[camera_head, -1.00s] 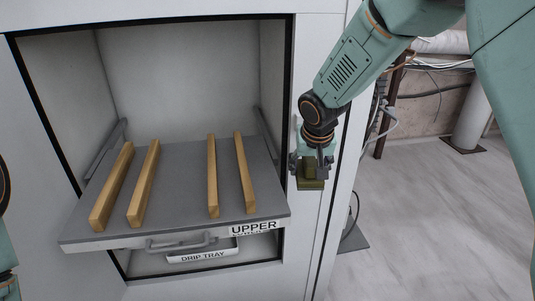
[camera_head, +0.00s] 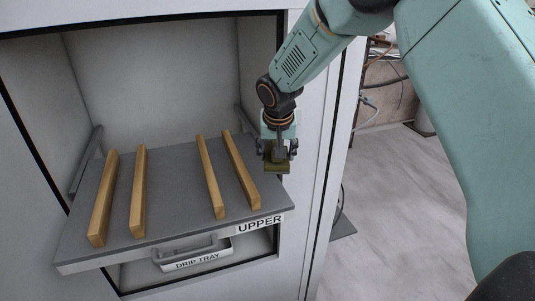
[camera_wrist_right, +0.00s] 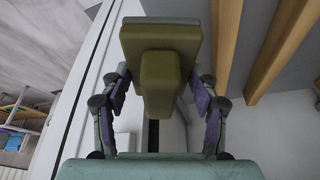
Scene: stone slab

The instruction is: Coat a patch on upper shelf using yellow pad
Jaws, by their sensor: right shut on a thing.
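The upper shelf (camera_head: 175,190) is a grey pulled-out tray labelled UPPER, with several wooden bars lying across it in two pairs. My right gripper (camera_head: 277,152) is shut on the yellow pad (camera_head: 277,167), an olive-yellow block with a handle. It holds the pad at the right edge of the shelf, near the cabinet frame; I cannot tell whether it touches the shelf. In the right wrist view the pad (camera_wrist_right: 160,45) sits between the fingers, its handle (camera_wrist_right: 160,85) toward the camera. My left gripper is not in view.
Wooden bars (camera_head: 239,168) stand up from the shelf just left of the pad. A handle (camera_head: 185,248) is on the shelf front, above a white drip tray (camera_head: 197,262). The cabinet frame (camera_head: 318,150) is close on the right. The middle of the shelf is clear.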

